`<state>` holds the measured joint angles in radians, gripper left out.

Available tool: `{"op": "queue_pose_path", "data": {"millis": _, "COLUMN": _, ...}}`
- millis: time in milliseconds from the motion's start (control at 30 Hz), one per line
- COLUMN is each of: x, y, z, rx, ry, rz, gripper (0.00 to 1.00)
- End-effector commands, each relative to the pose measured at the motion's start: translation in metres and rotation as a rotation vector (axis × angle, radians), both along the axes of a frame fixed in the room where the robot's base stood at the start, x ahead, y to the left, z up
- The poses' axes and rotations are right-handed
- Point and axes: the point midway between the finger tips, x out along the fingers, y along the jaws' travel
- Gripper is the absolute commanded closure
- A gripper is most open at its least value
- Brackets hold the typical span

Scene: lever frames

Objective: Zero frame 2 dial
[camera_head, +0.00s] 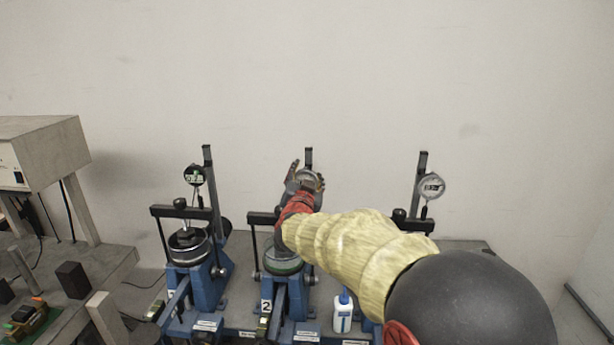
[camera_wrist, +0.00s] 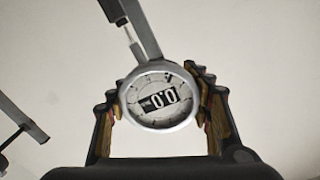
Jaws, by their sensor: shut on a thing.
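Frame 2 (camera_head: 266,306) is the middle lever frame on the bench, with a "2" label low on its blue body. Its dial (camera_head: 307,180) is round and sits high in front of its post, partly covered by my gripper. In the wrist view the dial (camera_wrist: 158,98) has a silver rim and a pale face with a dark window that appears to read 0.0, tilted in the picture. My gripper (camera_wrist: 160,103) is shut on the dial, with one finger at each side of the rim. My arm hides much of frame 2's upper part.
A left lever frame (camera_head: 187,279) carries a dark dial (camera_head: 194,175). A right frame carries a pale dial (camera_head: 431,186) and is mostly behind my arm. A white bottle with blue (camera_head: 343,312) stands right of frame 2. A grey box-shaped machine (camera_head: 40,152) is at far left.

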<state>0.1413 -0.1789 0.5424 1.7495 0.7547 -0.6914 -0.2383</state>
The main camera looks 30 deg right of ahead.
Motion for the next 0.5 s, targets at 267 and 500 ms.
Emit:
{"op": "queue_pose_path", "data": {"millis": 267, "x": -0.0002, "y": -0.0002, "z": -0.0007, "rx": 0.007, "ry": -0.004, "rz": -0.001, "gripper": 0.77}}
{"op": "queue_pose_path", "data": {"millis": 500, "x": -0.0002, "y": -0.0008, "z": -0.0024, "rx": 0.088, "ry": -0.059, "rz": -0.001, "gripper": 0.78}}
